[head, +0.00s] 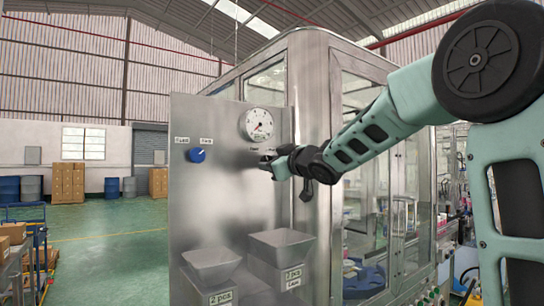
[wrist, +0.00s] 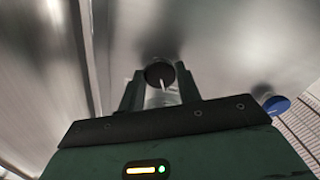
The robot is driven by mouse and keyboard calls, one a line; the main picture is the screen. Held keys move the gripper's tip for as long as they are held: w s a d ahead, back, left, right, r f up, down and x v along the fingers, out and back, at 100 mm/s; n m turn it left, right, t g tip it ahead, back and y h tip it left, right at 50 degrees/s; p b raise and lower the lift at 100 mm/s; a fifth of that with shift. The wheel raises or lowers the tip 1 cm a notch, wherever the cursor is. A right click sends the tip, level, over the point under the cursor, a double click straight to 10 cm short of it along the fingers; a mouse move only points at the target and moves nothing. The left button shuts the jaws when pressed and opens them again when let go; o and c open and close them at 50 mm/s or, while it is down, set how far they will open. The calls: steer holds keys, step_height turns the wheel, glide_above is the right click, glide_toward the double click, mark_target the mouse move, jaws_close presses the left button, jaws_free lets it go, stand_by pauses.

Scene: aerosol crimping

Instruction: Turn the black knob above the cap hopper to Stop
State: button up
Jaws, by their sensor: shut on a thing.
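The black knob (wrist: 160,73) sits on the steel panel between my two fingers in the wrist view. A white mark on its face points toward my gripper body, slightly to the right. My gripper (wrist: 161,88) is shut on the knob, one finger on each side. In the head view my gripper (head: 266,163) is at the panel, below the round gauge, and mostly hides the knob. The labels by the knob are too small to read. The right metal hopper (head: 282,240), with a label that seems to say caps, is below my gripper.
A blue knob (head: 197,155) is to the left on the same panel (head: 215,115); it also shows in the wrist view (wrist: 276,105). The gauge (head: 259,124) is just above my gripper. A second hopper (head: 211,262) is at lower left. A glazed machine cabinet stands behind the panel.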

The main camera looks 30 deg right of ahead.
steer(key=shift+m+p, duration=4.75)
steer(key=shift+m, duration=2.25)
steer(key=o, duration=1)
steer(key=shift+c, duration=0.2)
steer(key=shift+s, duration=0.1)
